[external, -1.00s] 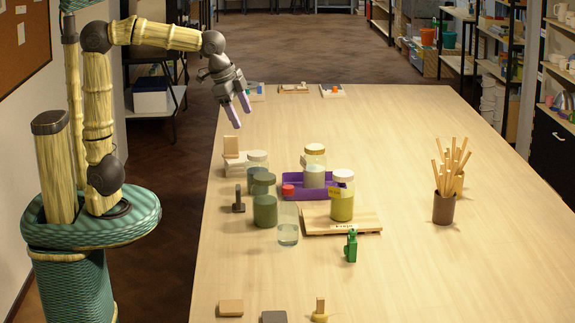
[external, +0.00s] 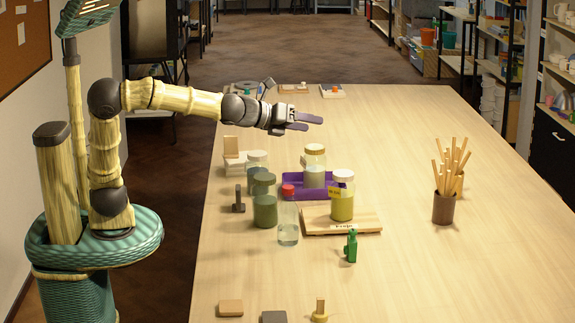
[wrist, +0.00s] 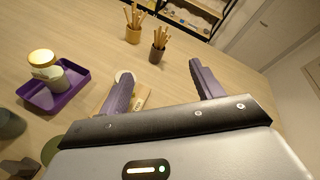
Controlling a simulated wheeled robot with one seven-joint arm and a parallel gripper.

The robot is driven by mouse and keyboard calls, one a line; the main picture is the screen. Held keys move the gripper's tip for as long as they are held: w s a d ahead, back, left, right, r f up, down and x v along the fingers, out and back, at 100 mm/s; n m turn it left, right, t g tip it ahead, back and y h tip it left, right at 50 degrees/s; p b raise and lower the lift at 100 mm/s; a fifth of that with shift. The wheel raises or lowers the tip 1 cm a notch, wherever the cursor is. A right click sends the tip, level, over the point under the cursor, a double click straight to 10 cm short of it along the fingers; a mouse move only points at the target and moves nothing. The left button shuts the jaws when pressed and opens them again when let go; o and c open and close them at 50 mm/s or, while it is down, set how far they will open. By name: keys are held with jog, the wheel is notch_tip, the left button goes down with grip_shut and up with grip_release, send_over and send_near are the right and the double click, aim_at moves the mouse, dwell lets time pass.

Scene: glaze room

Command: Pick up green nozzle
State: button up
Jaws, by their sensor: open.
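The green nozzle (external: 351,246) stands upright on the table in the external view, in front of the wooden board and apart from the other items. I cannot make it out in the wrist view. My gripper (external: 315,122) is open and empty. It is level above the far part of the table, pointing right, behind and above the jars and well away from the nozzle. Its two purple fingers also show in the wrist view (wrist: 160,82), spread apart with nothing between them.
A stick-filled cup (external: 444,209) stands right. Table front right is clear.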

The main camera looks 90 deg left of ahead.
jog(key=s+d+r+m+t+h+b, duration=0.2)
jog(key=s+d+r+m+t+h, duration=0.2)
jog(key=d+r+m, duration=0.45)
send_near(348, 243)
jog(key=shift+m, duration=0.35)
jog(key=s, duration=0.5)
jog(key=shift+d+p, duration=0.2)
jog(key=shift+p, duration=0.1)
jog(key=shift+r, duration=0.1)
jog(key=w+p, duration=0.1)
jog(key=w, duration=1.1)
jog(key=shift+w+a+p, duration=0.1)
jog(key=shift+w+p, duration=0.05)
jog(key=shift+p, duration=0.25)
